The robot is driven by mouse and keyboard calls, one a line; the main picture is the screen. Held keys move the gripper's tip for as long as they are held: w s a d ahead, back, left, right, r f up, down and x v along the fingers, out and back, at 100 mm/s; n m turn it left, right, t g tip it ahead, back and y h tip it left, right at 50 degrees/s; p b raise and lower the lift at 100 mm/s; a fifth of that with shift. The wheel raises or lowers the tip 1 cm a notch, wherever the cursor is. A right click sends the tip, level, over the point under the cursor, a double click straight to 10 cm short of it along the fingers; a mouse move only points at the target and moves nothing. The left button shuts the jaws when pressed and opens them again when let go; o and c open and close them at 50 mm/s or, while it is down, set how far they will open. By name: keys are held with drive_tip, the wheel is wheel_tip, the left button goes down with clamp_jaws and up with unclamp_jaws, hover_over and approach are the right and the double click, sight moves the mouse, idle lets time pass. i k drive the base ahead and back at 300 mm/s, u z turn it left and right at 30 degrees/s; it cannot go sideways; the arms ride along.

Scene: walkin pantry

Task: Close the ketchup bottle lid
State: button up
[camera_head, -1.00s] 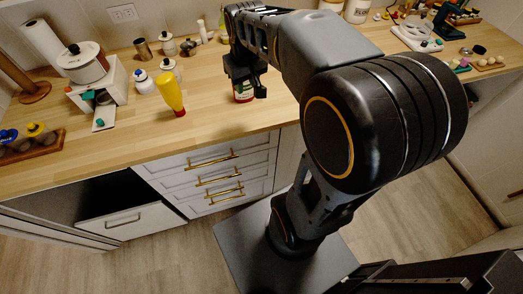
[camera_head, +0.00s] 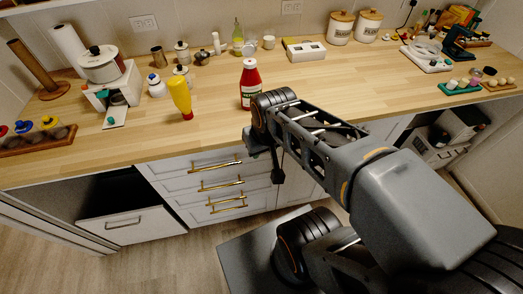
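A red ketchup bottle (camera_head: 251,88) with a pale label stands upright on the wooden counter in the head view. Its white lid (camera_head: 249,64) is on top; it is too small to tell whether the lid is open or shut. My gripper (camera_head: 277,168) is in front of and below the bottle, by the counter's front edge and the drawers, apart from the bottle. Its fingers are dark and partly hidden by the wrist, so I cannot tell how far they are apart.
A yellow bottle (camera_head: 180,98) stands upside down left of the ketchup. A white machine with a pot (camera_head: 101,66) is further left. A white toaster-like box (camera_head: 305,51) and two canisters (camera_head: 341,28) stand behind right. The counter around the ketchup is clear.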

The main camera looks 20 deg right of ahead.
sight(247, 50)
drive_tip(key=u, duration=0.05)
drive_tip(key=k, duration=0.5)
drive_tip(key=z, duration=1.2)
drive_tip(key=i, duration=0.9)
drive_tip(key=u, duration=1.75)
